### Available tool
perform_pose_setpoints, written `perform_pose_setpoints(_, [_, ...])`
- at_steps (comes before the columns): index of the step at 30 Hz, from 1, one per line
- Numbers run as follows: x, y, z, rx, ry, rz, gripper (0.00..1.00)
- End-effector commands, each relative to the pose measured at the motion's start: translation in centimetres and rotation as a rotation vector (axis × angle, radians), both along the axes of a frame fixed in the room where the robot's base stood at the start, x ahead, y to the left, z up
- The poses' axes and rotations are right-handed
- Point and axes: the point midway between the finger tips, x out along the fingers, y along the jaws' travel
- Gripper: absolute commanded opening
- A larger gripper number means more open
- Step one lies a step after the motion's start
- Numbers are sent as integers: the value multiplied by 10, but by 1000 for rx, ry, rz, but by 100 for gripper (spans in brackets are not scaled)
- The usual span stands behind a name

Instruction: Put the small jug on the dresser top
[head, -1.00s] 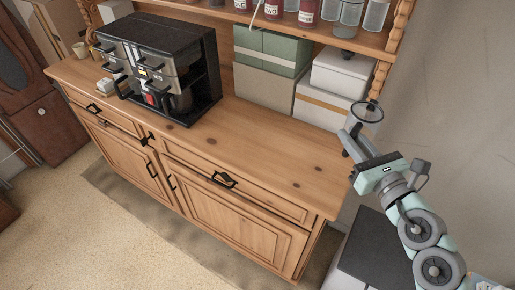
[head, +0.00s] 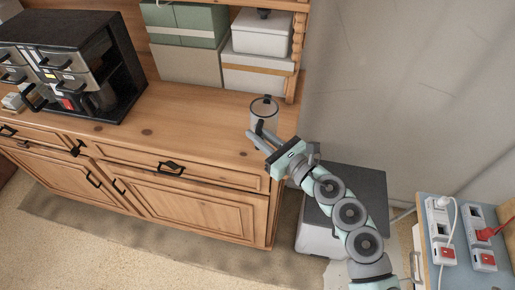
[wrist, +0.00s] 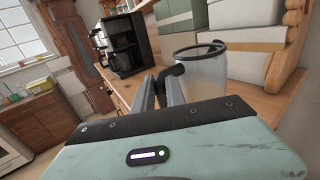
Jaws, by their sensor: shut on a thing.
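The small jug (head: 264,112) is a clear glass vessel with a dark rim. In the head view it stands upright over the right end of the wooden dresser top (head: 205,130), in front of the white boxes. I cannot tell whether its base touches the wood. In the wrist view the jug (wrist: 203,75) is just beyond my fingers, its dark handle towards them. My gripper (head: 257,139) is shut on the jug at its handle side. The fingers hide part of the handle and lower jug.
A black coffee machine (head: 75,65) stands on the left of the dresser. Green and white boxes (head: 262,32) line the back, and a post (head: 297,65) rises at the right rear. The middle of the top is clear. A dark-topped cabinet (head: 350,190) stands right of the dresser.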

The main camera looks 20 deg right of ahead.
Motion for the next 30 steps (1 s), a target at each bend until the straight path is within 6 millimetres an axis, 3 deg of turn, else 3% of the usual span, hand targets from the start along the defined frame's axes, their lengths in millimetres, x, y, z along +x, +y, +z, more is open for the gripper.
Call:
perform_pose_setpoints(14, [0, 1, -54, 2, 1, 2, 0])
perform_pose_setpoints(28, [0, 1, -61, -2, -1, 3, 0])
perform_pose_setpoints(29, [0, 1, -61, -2, -1, 3, 17])
perform_pose_setpoints(30, [0, 1, -60, -1, 0, 3, 20])
